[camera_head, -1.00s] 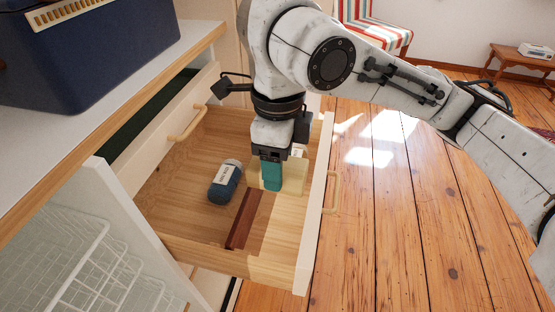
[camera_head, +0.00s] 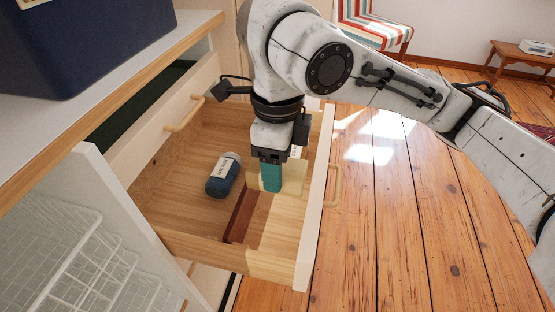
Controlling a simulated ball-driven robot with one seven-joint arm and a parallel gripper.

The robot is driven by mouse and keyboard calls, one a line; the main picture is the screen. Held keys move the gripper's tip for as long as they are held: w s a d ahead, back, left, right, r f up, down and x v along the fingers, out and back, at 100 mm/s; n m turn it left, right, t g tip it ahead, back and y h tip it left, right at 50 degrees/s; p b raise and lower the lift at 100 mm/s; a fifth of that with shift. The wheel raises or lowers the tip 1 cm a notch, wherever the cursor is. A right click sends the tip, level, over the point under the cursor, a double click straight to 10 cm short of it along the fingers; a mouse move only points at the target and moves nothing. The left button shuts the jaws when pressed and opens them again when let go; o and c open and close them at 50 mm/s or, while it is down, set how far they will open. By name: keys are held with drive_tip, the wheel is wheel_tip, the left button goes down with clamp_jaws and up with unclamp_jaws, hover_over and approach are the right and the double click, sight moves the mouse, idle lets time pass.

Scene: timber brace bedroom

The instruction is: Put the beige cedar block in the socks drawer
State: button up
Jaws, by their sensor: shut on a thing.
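The beige cedar block (camera_head: 293,178) is a pale, flat piece in my gripper (camera_head: 271,178), inside the outline of the open drawer. My gripper points down, with its teal fingers shut on the block. Whether the block touches the drawer floor is hard to tell. The open wooden drawer (camera_head: 180,170) has a pale front on the right with a looped handle. A dark blue roll with a white label (camera_head: 222,177), likely socks, lies on its floor. The far end of the drawer is partly hidden by my arm.
A reddish-brown strip (camera_head: 240,217) lies in the drawer, just left of and below the block. Another drawer front with a handle (camera_head: 186,113) stands at left. A white wire basket (camera_head: 75,260) is at lower left. A navy box (camera_head: 95,45) sits on the counter above.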

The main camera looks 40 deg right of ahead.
drive_tip(key=shift+f+b, duration=3.85)
drive_tip(key=shift+f, duration=1)
drive_tip(key=shift+f+b, duration=2.15)
drive_tip(key=shift+f, duration=0.35)
drive_tip(key=o, duration=1.2)
wheel_tip(320, 180, up, 11)
drive_tip(key=p, duration=0.5)
drive_tip(key=shift+f, duration=0.1)
